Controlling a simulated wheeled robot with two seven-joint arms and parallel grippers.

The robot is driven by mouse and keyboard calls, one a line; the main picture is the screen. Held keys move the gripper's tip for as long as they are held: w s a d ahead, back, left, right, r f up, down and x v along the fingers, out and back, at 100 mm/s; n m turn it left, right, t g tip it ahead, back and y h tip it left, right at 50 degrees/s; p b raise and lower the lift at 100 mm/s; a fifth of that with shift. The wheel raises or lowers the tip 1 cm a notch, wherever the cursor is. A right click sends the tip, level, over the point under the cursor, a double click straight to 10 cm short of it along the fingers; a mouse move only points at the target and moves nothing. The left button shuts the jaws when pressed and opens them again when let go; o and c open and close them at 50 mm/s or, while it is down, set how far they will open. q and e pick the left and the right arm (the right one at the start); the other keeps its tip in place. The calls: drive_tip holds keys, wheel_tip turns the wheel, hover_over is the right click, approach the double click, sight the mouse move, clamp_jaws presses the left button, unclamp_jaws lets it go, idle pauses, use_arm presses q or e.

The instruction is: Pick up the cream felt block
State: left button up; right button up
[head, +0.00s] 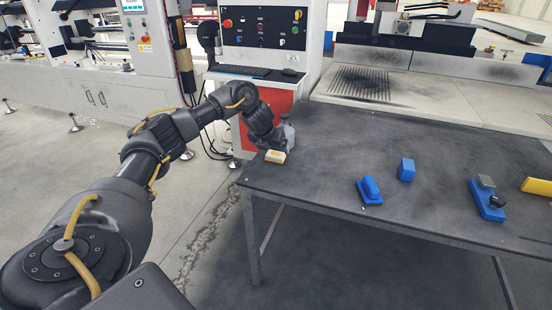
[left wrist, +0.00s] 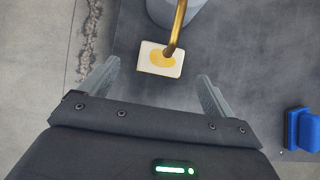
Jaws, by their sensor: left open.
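The cream felt block (head: 275,157) lies at the left corner of the dark table, with a yellow patch on its top. In the left wrist view the block (left wrist: 145,66) is just beyond and between my fingertips, not held. A brass-coloured tube (left wrist: 178,28) crosses above it and hides part of its top. My left gripper (left wrist: 157,84) is open and empty, its two fingers spread wider than the block. In the head view my left gripper (head: 274,142) is close above the block. My right gripper is not in view.
A grey rounded container (head: 289,134) stands right behind the block. Blue items (head: 370,190), (head: 407,170) and (head: 486,204) and a yellow piece (head: 537,187) are farther right on the table (head: 330,180). The table's left edge is near the block.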

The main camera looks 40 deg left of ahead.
sight(275, 154)
use_arm(q)
drive_tip(key=x, duration=0.5)
drive_tip(key=shift+d+b, duration=0.15)
drive_tip(key=shift+b, duration=0.2)
drive_tip(key=shift+f, duration=0.1)
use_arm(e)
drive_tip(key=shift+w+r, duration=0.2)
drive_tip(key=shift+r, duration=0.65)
use_arm(q)
drive_tip(key=shift+c, duration=0.4)
drive_tip(key=c, duration=1)
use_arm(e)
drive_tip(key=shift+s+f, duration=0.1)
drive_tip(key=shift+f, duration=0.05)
